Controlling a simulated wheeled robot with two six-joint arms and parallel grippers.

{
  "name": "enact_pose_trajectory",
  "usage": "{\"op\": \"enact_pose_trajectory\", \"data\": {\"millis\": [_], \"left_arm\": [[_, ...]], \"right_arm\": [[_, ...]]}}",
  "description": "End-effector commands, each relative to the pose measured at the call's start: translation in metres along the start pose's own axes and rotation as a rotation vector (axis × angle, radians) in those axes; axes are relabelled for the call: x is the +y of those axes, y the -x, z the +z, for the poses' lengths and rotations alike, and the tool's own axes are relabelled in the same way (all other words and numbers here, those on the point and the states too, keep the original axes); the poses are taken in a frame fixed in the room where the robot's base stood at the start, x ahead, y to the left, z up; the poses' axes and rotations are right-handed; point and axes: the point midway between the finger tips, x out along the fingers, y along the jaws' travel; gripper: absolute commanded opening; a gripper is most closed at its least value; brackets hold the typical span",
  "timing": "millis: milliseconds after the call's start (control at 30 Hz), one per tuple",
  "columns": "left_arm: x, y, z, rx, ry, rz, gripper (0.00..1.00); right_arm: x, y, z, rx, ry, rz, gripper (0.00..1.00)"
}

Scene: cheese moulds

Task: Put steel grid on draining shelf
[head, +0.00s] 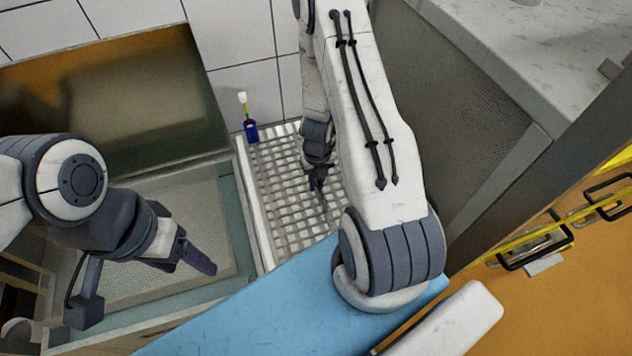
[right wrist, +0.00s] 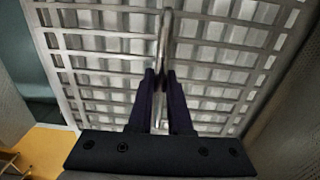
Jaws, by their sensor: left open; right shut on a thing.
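The steel grid (head: 282,185) is a pale metal lattice with square openings, seen in the head view at the back middle. It lies over the draining shelf (head: 246,205), whose pale edge shows at the left. My right gripper (head: 318,186) is over the grid and partly hidden by my right arm. In the right wrist view the gripper (right wrist: 160,78) is shut on the upright loop handle of the grid (right wrist: 95,67). Pale slats show behind the lattice; I cannot tell whether the grid touches them. My left gripper (head: 188,260) is open and empty, left of the shelf.
A dark blue holder (head: 251,131) with a brush stands at the shelf's back left corner. A sink basin (head: 130,205) lies to the left. A blue surface (head: 265,315) is in front. An orange cabinet (head: 590,265) with a yellow rail and black handles stands at the right.

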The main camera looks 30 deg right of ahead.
Motion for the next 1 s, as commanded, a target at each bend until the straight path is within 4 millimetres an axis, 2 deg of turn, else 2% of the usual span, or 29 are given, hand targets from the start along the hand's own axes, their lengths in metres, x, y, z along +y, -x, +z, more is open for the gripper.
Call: {"op": "enact_pose_trajectory", "data": {"millis": [400,433,467,500,833,1000], "left_arm": [[0.0,-0.005,0.0,0.0,0.001,0.0,0.67],[0.0,-0.004,0.0,0.0,0.001,0.0,0.67],[0.0,-0.004,0.0,0.0,0.001,0.0,0.67],[0.0,-0.004,0.0,0.0,0.001,0.0,0.67],[0.0,-0.003,0.0,0.0,0.001,0.0,0.67],[0.0,0.006,0.0,0.0,0.0,0.0,0.67]], "right_arm": [[0.0,-0.004,0.001,-0.003,-0.002,0.0,0.0],[0.0,-0.004,0.0,0.0,-0.002,0.0,0.29],[0.0,-0.004,0.0,0.0,-0.002,0.0,0.4],[0.0,-0.004,0.0,0.0,-0.002,0.0,0.47],[0.0,-0.003,0.0,0.0,-0.001,0.0,0.47],[0.0,0.006,0.0,0.0,0.0,0.0,0.47]]}}
